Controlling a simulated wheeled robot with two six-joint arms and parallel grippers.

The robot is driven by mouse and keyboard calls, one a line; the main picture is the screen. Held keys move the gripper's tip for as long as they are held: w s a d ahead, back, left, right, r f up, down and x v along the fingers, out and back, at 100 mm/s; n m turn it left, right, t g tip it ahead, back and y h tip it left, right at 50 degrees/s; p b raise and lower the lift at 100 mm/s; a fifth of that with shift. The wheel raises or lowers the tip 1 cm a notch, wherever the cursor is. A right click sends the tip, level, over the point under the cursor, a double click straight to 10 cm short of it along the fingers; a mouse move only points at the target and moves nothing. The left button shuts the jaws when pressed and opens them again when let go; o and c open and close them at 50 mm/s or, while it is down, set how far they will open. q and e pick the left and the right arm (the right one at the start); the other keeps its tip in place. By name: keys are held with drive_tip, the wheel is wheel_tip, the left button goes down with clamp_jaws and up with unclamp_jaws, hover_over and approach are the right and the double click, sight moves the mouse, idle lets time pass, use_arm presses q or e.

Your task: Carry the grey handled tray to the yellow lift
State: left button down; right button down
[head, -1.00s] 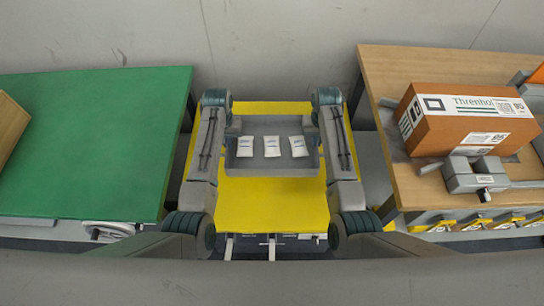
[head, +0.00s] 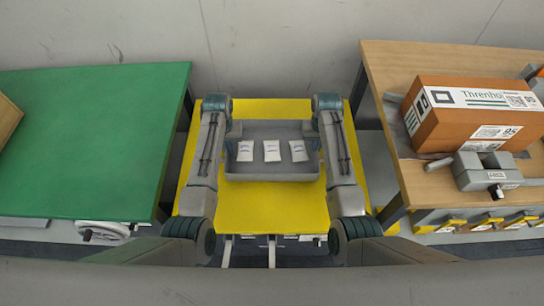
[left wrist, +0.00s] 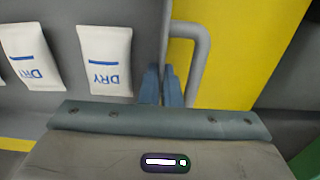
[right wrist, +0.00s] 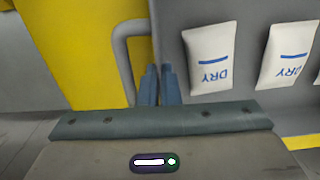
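The grey handled tray (head: 272,174) is in the middle of the head view, above the yellow lift (head: 272,208); whether it touches the lift top is not clear. Three white packets (head: 271,151) lie in a row in it. My left gripper (left wrist: 161,86) is shut on the tray at its handle (left wrist: 203,60) on one side. My right gripper (right wrist: 158,86) is shut on the tray at the opposite handle (right wrist: 121,60). The arms hide both fingertips in the head view. "DRY" is printed on the packets in both wrist views.
A green table (head: 90,140) stands to the left, with a brown box at its far left edge. A wooden table (head: 400,70) stands to the right, bearing a large orange-brown box (head: 450,135) and a grey device (head: 485,172). A grey wall is behind.

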use_arm(q)
drive_tip(key=shift+f, duration=0.4)
use_arm(e)
drive_tip(key=shift+f, duration=0.4)
use_arm(q)
drive_tip(key=c, duration=1.6)
unclamp_jaws()
drive_tip(key=shift+r, duration=0.2)
drive_tip(key=shift+c, duration=0.2)
use_arm(e)
drive_tip(key=c, duration=1.6)
unclamp_jaws()
drive_tip(key=shift+r, duration=0.2)
drive_tip(key=shift+c, duration=0.2)
use_arm(q)
drive_tip(key=shift+r, duration=0.1)
use_arm(e)
drive_tip(key=shift+r, duration=0.2)
use_arm(q)
wheel_tip(320, 180, up, 12)
use_arm(e)
wheel_tip(320, 180, up, 12)
drive_tip(key=shift+f, duration=0.2)
use_arm(q)
drive_tip(key=shift+s, duration=0.15)
use_arm(e)
drive_tip(key=shift+s+f, duration=0.1)
